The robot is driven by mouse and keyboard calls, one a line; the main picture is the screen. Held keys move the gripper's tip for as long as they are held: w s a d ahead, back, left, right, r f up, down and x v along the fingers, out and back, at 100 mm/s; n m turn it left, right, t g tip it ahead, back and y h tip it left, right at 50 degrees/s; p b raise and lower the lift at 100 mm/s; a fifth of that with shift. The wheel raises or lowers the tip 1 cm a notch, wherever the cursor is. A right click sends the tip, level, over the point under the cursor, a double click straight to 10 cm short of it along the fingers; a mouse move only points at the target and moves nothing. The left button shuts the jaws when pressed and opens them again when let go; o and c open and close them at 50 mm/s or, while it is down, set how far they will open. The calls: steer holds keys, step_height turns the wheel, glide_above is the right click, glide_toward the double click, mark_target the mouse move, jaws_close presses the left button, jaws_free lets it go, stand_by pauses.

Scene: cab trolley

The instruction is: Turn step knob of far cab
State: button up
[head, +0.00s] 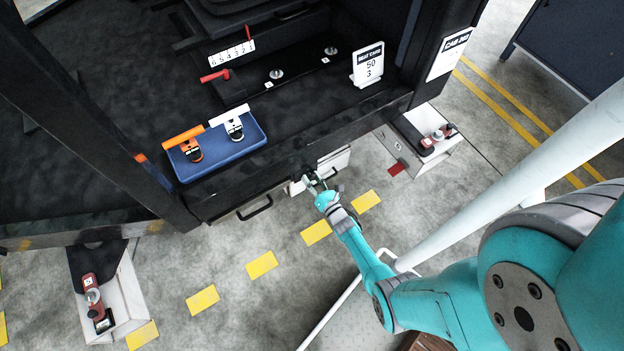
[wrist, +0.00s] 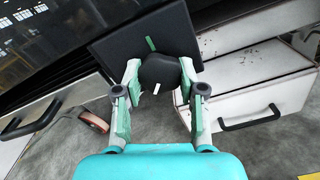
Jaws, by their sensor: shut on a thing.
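The step knob (wrist: 158,72) is a dark rounded knob with a white mark on its near edge, seen in the wrist view. It sits in front of a black square plate (wrist: 110,47) that carries a green mark above the knob. The white mark and the green mark are on opposite sides of the knob. My gripper (wrist: 160,76) has one finger on each side of the knob and is shut on it. In the head view my gripper (head: 313,182) is at the cab's lower front edge, and the knob is hidden there.
White drawers with black handles (wrist: 249,119) stand close on the right in the wrist view. Floor with yellow dashes (head: 262,265) is open in front.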

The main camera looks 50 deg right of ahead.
steer(key=shift+f, duration=0.1)
stand_by(0.4)
steer(key=o, duration=1.2)
steer(key=shift+c, duration=0.2)
steer(key=v, duration=1.2)
steer(key=shift+a, duration=0.1)
